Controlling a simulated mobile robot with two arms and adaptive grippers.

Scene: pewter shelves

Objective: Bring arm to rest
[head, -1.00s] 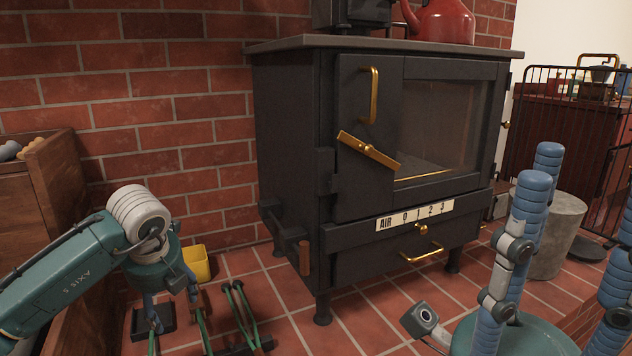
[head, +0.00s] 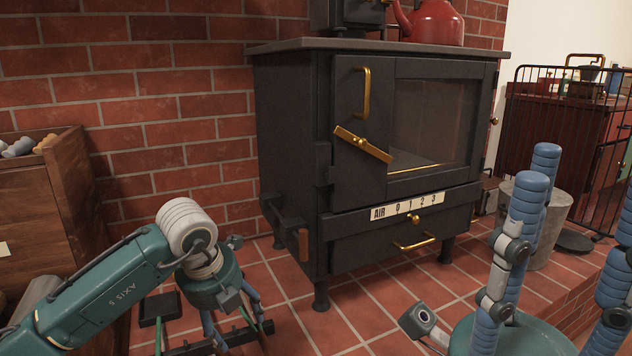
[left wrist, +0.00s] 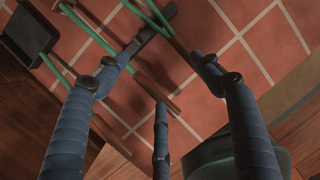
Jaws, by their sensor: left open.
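My left gripper (head: 238,332) hangs low at the left of the head view, fingers pointing down over the tiled floor in front of the stove's left side. In the left wrist view its blue fingers (left wrist: 165,65) are spread apart, with nothing held between them. Green-rodded tools (left wrist: 95,55) lie below and beyond the fingers; I cannot tell the exact gap. My right gripper (head: 575,250) stands at the lower right of the head view, its blue fingers pointing up and apart with nothing between them.
The black stove (head: 290,150) stands close to the right of my left gripper. A wooden crate (head: 75,185) is at the left. A grey cylinder (head: 552,243) and a black fence (head: 530,95) are behind my right gripper.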

